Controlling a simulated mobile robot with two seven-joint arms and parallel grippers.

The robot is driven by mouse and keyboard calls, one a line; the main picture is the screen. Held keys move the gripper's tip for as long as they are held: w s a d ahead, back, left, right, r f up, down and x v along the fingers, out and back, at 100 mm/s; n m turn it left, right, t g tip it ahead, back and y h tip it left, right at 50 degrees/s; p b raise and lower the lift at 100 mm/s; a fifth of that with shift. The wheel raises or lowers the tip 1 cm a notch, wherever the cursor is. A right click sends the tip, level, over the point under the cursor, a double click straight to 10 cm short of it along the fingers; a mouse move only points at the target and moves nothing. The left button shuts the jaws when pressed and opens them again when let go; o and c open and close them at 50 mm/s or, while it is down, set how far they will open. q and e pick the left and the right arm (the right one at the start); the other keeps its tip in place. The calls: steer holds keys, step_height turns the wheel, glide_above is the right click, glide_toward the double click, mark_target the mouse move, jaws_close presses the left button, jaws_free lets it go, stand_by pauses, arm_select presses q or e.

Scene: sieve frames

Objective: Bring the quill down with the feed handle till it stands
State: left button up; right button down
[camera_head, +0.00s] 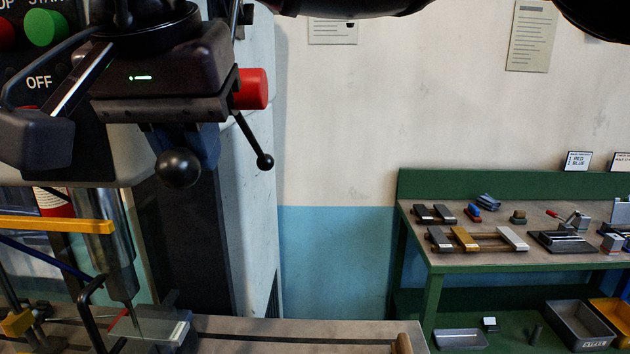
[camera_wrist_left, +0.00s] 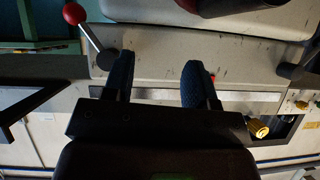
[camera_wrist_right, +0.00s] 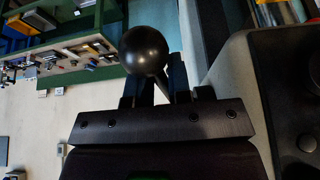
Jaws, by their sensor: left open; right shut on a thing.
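My right gripper (camera_head: 183,140) is shut on the feed handle, just behind one black ball knob (camera_head: 178,168). In the right wrist view this knob (camera_wrist_right: 145,51) stands out beyond the fingers. Another handle arm with a smaller black ball (camera_head: 265,162) points down and right. The silver quill (camera_head: 110,255) hangs at the lower left, with a thin bit above a pale block (camera_head: 150,328). I cannot tell whether the bit touches the block. My left gripper (camera_wrist_left: 157,78) is open and empty in the left wrist view, above a grey machine surface.
A red cylinder (camera_head: 252,88) sticks out beside the right gripper. A yellow bar (camera_head: 55,225) crosses in front of the quill. Green and red buttons (camera_head: 45,28) sit at the upper left. A green workbench (camera_head: 430,275) with several parts stands at the right, beyond open room.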

steer(key=shift+s+f, duration=0.1)
steer(key=shift+f, duration=0.35)
steer(key=shift+r+p, duration=0.35)
steer(key=shift+p, duration=0.25)
steer(key=c, duration=1.3)
jaws_free()
steer(key=shift+o, duration=0.7)
steer(key=shift+s+r, duration=0.1)
